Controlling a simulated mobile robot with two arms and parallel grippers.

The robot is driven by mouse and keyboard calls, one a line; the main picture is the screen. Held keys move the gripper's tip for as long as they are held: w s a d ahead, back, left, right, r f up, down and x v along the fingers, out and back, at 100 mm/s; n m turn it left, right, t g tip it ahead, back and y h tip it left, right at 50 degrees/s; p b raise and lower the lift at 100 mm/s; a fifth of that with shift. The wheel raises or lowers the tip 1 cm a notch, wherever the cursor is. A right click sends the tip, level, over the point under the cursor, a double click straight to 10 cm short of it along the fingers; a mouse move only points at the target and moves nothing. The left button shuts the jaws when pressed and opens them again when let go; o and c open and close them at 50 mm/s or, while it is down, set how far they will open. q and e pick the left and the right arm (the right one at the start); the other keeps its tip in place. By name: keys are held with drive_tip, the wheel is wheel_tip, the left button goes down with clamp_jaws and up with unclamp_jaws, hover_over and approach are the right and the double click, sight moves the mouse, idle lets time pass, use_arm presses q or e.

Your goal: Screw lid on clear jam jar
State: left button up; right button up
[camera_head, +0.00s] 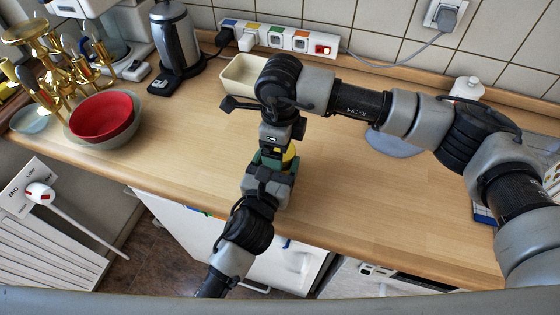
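My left gripper (268,178) comes up from the bottom of the view to the front middle of the counter. My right gripper (280,132) reaches in from the right and points down just above it. Between them a small dark green thing with a yellow patch (290,153) shows in part; I cannot tell whether it is the jam jar, its lid or something else. The arms' own wrists and bodies hide most of it. The fingertips of both grippers are too small and covered to tell how far they are open. No clear jar stands out elsewhere.
The wooden counter (345,195) is clear to both sides of the grippers. A beige dish (241,70) stands behind, a kettle (179,38) and red bowl (101,116) at left. A grey-white round thing (398,145) lies below my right arm. A white pot (466,88) stands back right.

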drive_tip(key=shift+f, duration=0.7)
drive_tip(key=c, duration=0.9)
drive_tip(key=m, duration=0.3)
drive_tip(key=o, duration=1)
drive_tip(key=shift+r, duration=2.3)
drive_tip(key=shift+c, duration=0.3)
